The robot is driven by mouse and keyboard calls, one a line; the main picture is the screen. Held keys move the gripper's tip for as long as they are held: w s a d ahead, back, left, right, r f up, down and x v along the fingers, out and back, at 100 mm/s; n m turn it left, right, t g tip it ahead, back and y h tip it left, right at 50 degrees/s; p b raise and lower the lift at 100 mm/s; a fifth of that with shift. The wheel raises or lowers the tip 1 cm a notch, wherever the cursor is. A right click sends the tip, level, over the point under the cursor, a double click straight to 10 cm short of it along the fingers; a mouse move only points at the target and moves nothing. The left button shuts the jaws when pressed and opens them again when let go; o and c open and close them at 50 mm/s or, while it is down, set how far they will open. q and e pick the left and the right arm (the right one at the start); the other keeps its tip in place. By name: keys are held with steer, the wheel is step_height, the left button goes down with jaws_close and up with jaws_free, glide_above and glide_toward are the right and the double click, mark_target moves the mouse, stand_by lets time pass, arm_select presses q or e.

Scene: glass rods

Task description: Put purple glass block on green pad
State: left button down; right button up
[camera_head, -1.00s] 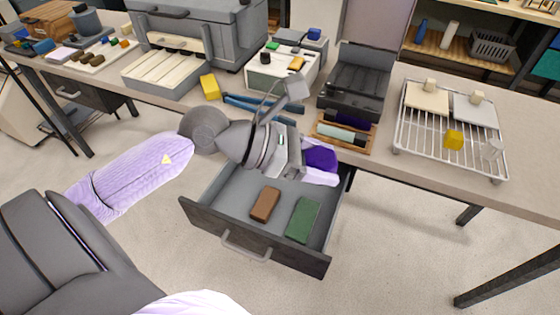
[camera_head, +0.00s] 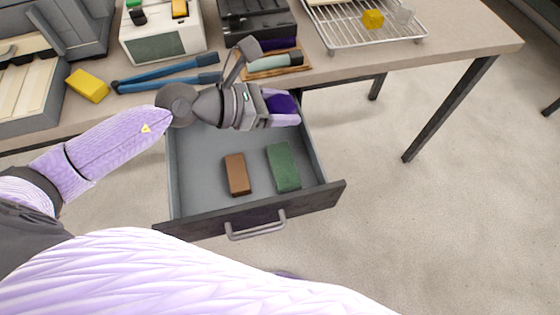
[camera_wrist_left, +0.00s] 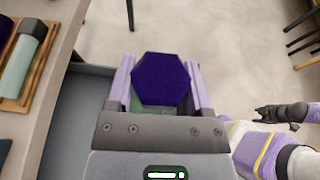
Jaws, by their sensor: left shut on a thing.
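The purple glass block (camera_head: 281,103) is dark and six-sided in the left wrist view (camera_wrist_left: 161,80). My left gripper (camera_head: 283,108) is shut on it, with a finger on each side, above the back right part of the open drawer. The green pad (camera_head: 283,166) lies flat in the drawer, nearer the front than the held block and apart from it. A little green shows below the block in the left wrist view. Part of my right arm with a dark gripper (camera_wrist_left: 280,115) shows at the right of that view; its jaw state is unclear.
A brown pad (camera_head: 237,174) lies left of the green pad in the grey drawer (camera_head: 195,195). The table edge overhangs the drawer's back. A wooden tray (camera_head: 262,73), blue-handled tool (camera_head: 165,74), yellow block (camera_head: 88,85) and wire rack (camera_head: 350,38) are on the table.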

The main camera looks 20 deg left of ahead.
arm_select(q)
steer(key=b, duration=0.5)
glide_above(283, 164)
step_height(283, 164, down, 13)
steer(key=shift+n+t+y, duration=0.3)
steer(key=shift+n+t, duration=0.1)
step_height(283, 164, down, 10)
steer(key=b, duration=0.7)
steer(key=shift+d+f+b, duration=0.1)
steer(key=shift+f+b, duration=0.15)
steer(key=shift+b, duration=0.05)
steer(key=shift+f, duration=0.3)
steer(key=shift+r, duration=0.25)
steer(key=shift+f, duration=0.1)
jaws_free()
arm_select(e)
steer(key=s+f+g, duration=0.1)
steer(key=s+f, duration=0.1)
steer(key=f, duration=0.4)
steer(key=s+d+f, duration=0.1)
steer(key=s+f, duration=0.1)
steer(key=f, duration=0.5)
steer(key=shift+s+d+g+h, duration=0.3)
steer(key=shift+s+g, duration=0.1)
steer(key=shift+d+f, duration=0.1)
